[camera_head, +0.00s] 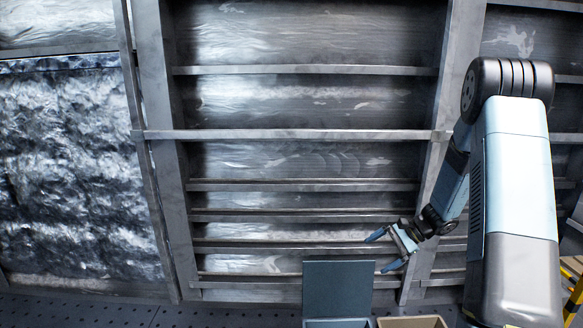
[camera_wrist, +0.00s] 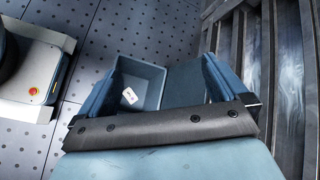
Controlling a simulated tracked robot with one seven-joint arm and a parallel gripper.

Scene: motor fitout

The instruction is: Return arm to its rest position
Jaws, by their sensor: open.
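My arm rises at the right of the head view and bends down to my gripper (camera_head: 378,254), which is in front of the ribbed wall. Its two blue fingers are spread apart with nothing between them. The wrist view shows the fingers (camera_wrist: 160,68) apart, with a blue-grey bin (camera_wrist: 152,72) beyond and below them. A small white item with a dark mark (camera_wrist: 129,96) lies inside that bin. In the head view the gripper is just above and right of a dark upright panel (camera_head: 337,288) and apart from the bins.
A blue-grey bin (camera_head: 337,323) and a beige bin (camera_head: 412,321) stand at the bottom edge. Metal ribs and rails (camera_head: 300,135) cross the wall behind my gripper. Something yellow (camera_head: 574,300) shows at the far right. Perforated floor (camera_head: 80,312) is clear at the lower left.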

